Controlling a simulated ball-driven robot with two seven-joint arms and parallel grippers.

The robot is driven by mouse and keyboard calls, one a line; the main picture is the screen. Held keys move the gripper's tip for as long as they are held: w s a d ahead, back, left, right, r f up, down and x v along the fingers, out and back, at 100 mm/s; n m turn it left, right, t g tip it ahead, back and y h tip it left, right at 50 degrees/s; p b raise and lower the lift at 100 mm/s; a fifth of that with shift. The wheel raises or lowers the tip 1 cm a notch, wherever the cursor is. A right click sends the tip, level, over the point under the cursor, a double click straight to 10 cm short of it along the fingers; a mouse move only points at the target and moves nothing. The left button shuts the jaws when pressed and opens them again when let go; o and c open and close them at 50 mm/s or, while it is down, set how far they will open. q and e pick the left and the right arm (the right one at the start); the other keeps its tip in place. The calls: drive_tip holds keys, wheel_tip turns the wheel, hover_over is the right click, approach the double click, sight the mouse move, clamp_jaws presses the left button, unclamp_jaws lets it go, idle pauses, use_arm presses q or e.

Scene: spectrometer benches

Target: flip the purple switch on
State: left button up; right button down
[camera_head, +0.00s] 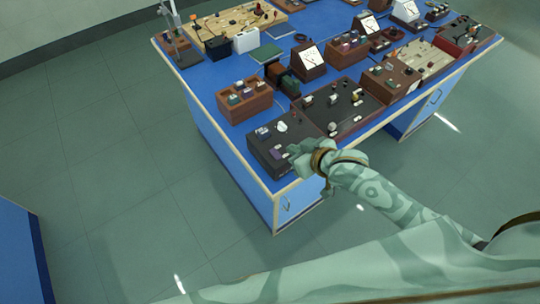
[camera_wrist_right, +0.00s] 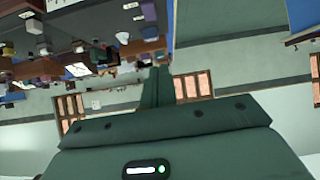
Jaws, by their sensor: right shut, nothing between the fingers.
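The purple switch (camera_head: 277,154) shows as a small purple patch on the dark box (camera_head: 262,158) at the near left corner of the blue bench. Its lever position is too small to tell. My right gripper (camera_head: 292,150) is shut and empty, at the right side of this box, close to the purple switch. I cannot tell whether it touches it. In the right wrist view the shut fingers (camera_wrist_right: 163,84) point up the picture, with bench items beyond, seen tilted. My left gripper is not in view.
The blue bench (camera_head: 222,139) is crowded. A brown box with several slots (camera_head: 245,106) and a dark panel with knobs (camera_head: 345,103) stand beside the dark box. A dial meter (camera_head: 309,62) is farther back. The green floor (camera_head: 110,165) at left is clear.

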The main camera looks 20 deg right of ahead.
drive_tip(key=b, duration=0.3)
hover_over(278, 155)
drive_tip(key=f, duration=0.7)
drive_tip(key=shift+s+a, duration=0.1)
drive_tip(key=shift+s, duration=0.1)
wheel_tip(278, 155, down, 3)
drive_tip(key=shift+w+r+b, duration=0.1)
drive_tip(key=shift+r+b, duration=0.1)
drive_tip(key=shift+b, duration=0.25)
drive_tip(key=shift+f, duration=0.55)
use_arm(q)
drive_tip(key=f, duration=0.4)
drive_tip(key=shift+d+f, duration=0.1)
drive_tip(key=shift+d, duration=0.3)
use_arm(e)
drive_tip(key=shift+w, duration=0.1)
